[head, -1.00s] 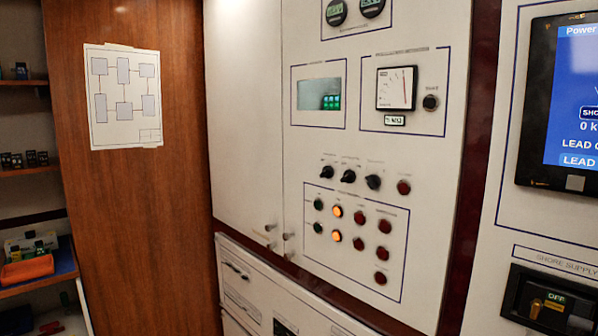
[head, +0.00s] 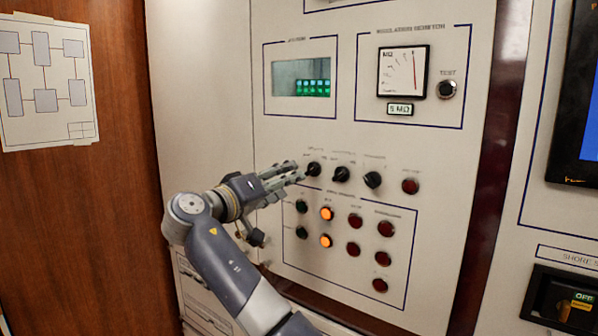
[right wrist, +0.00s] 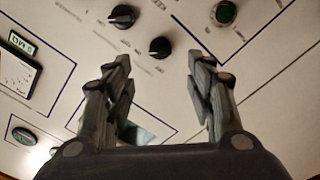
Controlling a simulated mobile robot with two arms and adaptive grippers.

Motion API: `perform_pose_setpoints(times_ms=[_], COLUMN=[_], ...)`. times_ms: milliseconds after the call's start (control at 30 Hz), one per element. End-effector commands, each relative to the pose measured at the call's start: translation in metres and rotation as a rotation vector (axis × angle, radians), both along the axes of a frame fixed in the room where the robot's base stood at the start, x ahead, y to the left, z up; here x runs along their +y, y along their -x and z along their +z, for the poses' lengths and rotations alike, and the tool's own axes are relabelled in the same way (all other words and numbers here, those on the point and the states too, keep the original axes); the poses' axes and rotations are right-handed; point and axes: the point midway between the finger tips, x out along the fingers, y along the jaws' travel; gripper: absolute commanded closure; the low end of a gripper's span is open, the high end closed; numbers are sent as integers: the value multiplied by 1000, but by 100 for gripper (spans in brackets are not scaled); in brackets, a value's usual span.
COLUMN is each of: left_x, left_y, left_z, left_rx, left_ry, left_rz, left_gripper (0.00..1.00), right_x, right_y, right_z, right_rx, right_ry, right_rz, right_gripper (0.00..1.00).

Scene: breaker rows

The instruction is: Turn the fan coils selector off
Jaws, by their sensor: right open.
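Three black rotary selectors sit in a row on the white panel: the left one (head: 313,169), the middle one (head: 341,174) and the right one (head: 373,180). Their small labels are too blurred to read, so I cannot tell which is the fan coils one. My right gripper (head: 291,174) is open and empty, its fingertips close beside the left selector in the head view. In the right wrist view, turned upside down, the left selector (right wrist: 160,48) shows between the spread fingers, with another selector (right wrist: 123,16) beyond. Contact cannot be told. My left gripper is not in view.
A red button (head: 410,186) ends the selector row. Below are several lamps, including a lit orange one (head: 326,213) and a green one (right wrist: 223,14). Above are a green-lit display (head: 303,78), a needle meter (head: 402,73) and a test button (head: 447,89).

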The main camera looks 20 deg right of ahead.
Motion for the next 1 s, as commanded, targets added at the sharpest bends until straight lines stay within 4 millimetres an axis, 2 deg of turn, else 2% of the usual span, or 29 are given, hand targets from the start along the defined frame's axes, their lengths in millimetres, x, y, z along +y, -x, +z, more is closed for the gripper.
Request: perform_pose_setpoints(times_ms=[233,500,667,933,1000], left_x=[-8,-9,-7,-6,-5], left_y=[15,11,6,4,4], left_z=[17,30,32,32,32], left_rx=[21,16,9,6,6], left_ry=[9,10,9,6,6], left_rz=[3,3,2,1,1], left_gripper=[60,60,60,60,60], right_x=[-38,-69,-77,-77,-77], right_y=[-28,-54,-60,-61,-61], right_z=[3,2,0,-1,-1], right_rx=[4,4,3,3,3], right_ry=[1,2,0,-1,-1], right_rz=[-3,1,2,3,3], right_gripper=[50,50,50,50,66])
